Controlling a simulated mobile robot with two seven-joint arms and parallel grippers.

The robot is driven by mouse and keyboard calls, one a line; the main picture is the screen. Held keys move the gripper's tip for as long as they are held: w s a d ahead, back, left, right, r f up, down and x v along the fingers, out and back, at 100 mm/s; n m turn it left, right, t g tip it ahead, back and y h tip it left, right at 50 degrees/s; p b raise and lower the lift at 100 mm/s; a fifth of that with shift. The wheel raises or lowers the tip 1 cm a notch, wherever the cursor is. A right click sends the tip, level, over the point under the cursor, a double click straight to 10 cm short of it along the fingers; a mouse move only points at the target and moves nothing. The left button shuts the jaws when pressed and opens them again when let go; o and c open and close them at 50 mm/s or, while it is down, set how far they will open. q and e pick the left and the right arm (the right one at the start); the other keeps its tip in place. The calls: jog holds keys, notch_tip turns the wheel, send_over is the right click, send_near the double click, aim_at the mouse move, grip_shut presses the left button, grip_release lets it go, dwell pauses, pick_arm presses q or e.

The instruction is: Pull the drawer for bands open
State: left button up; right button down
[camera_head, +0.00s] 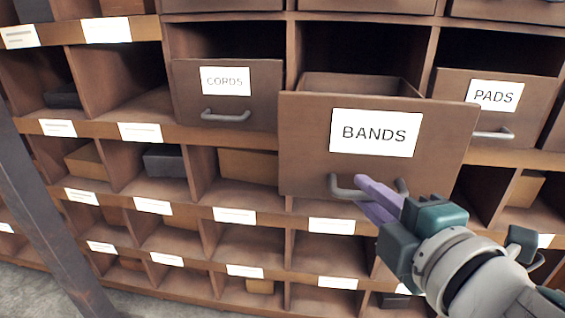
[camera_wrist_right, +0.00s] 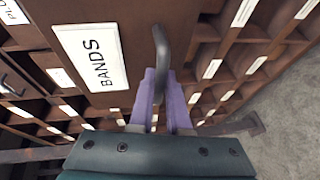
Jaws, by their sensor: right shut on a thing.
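The drawer for bands (camera_head: 300,150) is a brown drawer with a white label reading BANDS. It sticks out from the shelf unit, with part of its inside showing above its front. Its grey bar handle (camera_head: 346,190) is low on the front. My right gripper (camera_head: 372,195), with purple fingers, is shut on this handle. In the right wrist view the handle (camera_wrist_right: 161,50) runs down between the two fingers (camera_wrist_right: 158,95), beside the BANDS label (camera_wrist_right: 92,62). My left gripper is not in view.
The cords drawer (camera_head: 225,105) is to the left and the pads drawer (camera_head: 495,115) to the right, both with grey handles. Open compartments with labels and some boxes lie below. A dark slanted post (camera_head: 45,215) stands at the left. Grey floor shows at the bottom left.

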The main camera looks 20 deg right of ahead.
jog(key=c, duration=1.2)
grip_release()
jog(key=shift+w, duration=0.1)
jog(key=shift+o, duration=0.2)
jog(key=v, duration=1)
jog(key=shift+b, duration=0.3)
jog(key=shift+d, duration=0.15)
